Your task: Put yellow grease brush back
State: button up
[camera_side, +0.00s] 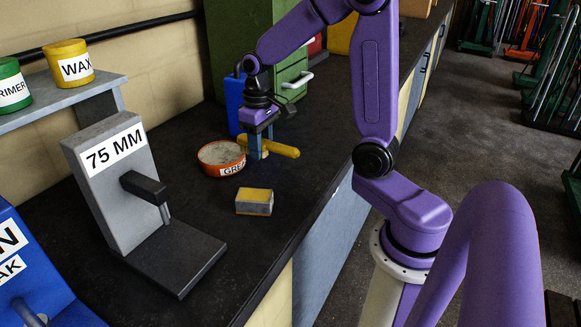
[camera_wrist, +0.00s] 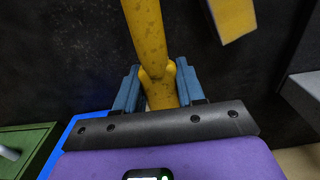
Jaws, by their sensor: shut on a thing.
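The yellow grease brush (camera_side: 283,150) lies about level, low over the black bench, just right of the grease tin. In the wrist view its yellow handle (camera_wrist: 146,40) runs up from between the fingers to the top edge. My gripper (camera_side: 257,150) points down and is shut on the brush; its blue fingers (camera_wrist: 158,92) stand on both sides of the handle. I cannot tell whether the brush touches the bench. The orange-red grease tin (camera_side: 210,171), labelled "GRE…", stands open with pale contents. The brush's bristles are not clear in either view.
A yellow and grey block (camera_side: 254,201) lies in front of the tin. A grey "75 MM" stand (camera_side: 105,190) is at left. A blue object (camera_side: 234,105) and a green cabinet (camera_side: 228,40) stand behind my gripper. The bench right of the block is clear.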

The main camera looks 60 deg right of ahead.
send_over(311, 161)
notch_tip(311, 161, down, 3)
jog(key=shift+f, duration=2.4)
jog(key=shift+f, duration=0.1)
jog(key=o, duration=1)
